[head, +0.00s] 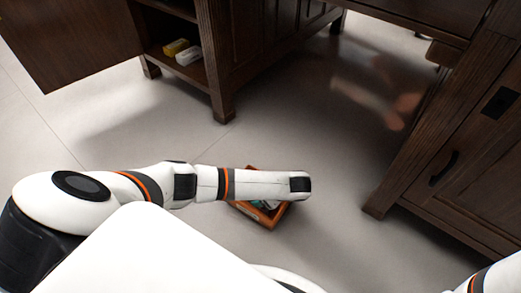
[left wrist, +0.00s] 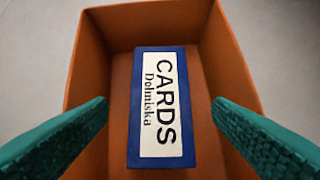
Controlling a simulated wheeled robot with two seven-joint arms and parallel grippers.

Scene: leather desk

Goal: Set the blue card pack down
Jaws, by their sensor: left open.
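The blue card pack (left wrist: 133,120), with a white "CARDS Dohniska" label, lies flat on the floor of an orange-brown open box in the left wrist view (left wrist: 92,60). My left gripper (left wrist: 159,103) is open. Its two teal fingers are spread to either side of the pack, with gaps between, and do not hold it. In the head view the box (head: 270,222) stands on the floor, partly hidden under my left forearm. The pack cannot be made out there. My right gripper is out of view; only a bit of the right arm shows at the lower right corner.
A dark wooden desk stands behind, with an open compartment holding a yellow item (head: 176,47) and a white item (head: 188,56). A dark cabinet (head: 460,165) stands at the right. The pale tiled floor (head: 330,130) around the box is clear.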

